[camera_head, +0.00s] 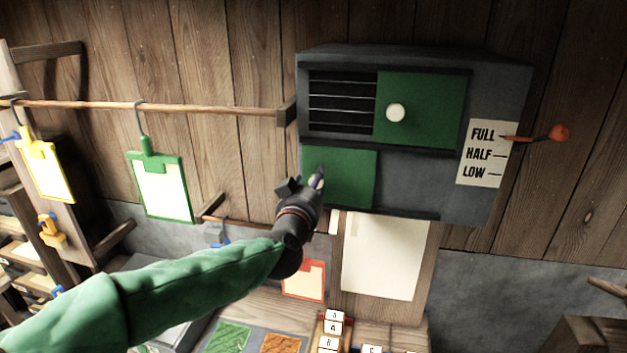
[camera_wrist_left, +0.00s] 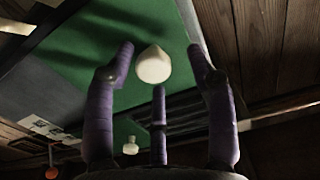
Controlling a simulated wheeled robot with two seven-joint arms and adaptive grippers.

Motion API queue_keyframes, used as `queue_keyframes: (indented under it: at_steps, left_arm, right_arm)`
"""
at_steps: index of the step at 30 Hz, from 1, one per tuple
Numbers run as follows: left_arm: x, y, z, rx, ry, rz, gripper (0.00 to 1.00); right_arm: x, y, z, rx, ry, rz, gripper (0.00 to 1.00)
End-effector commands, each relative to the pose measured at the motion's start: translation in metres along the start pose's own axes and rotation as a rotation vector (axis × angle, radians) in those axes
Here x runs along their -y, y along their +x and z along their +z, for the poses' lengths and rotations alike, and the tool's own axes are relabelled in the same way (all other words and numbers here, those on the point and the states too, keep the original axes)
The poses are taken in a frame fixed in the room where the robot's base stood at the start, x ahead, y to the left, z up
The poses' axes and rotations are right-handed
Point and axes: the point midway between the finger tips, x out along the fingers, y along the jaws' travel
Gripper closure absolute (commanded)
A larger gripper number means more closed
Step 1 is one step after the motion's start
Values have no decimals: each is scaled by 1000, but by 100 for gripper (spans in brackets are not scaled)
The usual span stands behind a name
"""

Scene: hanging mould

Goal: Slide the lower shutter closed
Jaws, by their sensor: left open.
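The lower shutter is a green panel (camera_head: 350,178) at the left of the lower row of the grey wall box (camera_head: 465,210). No dark slats show in that row; bare grey lies to the panel's right. My left gripper (camera_head: 304,183) is at the panel's left edge and hides its knob in the head view. In the left wrist view, the white knob (camera_wrist_left: 153,65) lies between my spread purple fingers, with gaps on both sides. I cannot tell whether any finger touches it. My right gripper is not in view.
The upper green shutter (camera_head: 430,105) sits right, with a white knob (camera_head: 396,112) and dark slats (camera_head: 340,105) exposed at its left. An orange-tipped lever (camera_head: 545,135) points at FULL on a label (camera_head: 480,153). A green-framed board (camera_head: 160,185) hangs left from a rail.

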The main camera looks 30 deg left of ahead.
Motion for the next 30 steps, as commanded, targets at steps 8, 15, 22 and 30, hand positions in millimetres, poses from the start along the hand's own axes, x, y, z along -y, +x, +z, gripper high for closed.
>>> queue_keyframes:
  at_steps: [8,15,22,30]
  left_arm:
    - [1,-52,-2,-5,-2,1,44]
    - [1,-87,-3,-7,-3,0,44]
    - [2,-100,-2,-4,-2,-2,44]
    - [2,-100,-2,-4,-2,-2,44]
  right_arm:
    - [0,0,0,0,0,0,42]
    - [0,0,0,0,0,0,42]
    - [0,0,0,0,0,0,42]
    - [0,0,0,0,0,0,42]
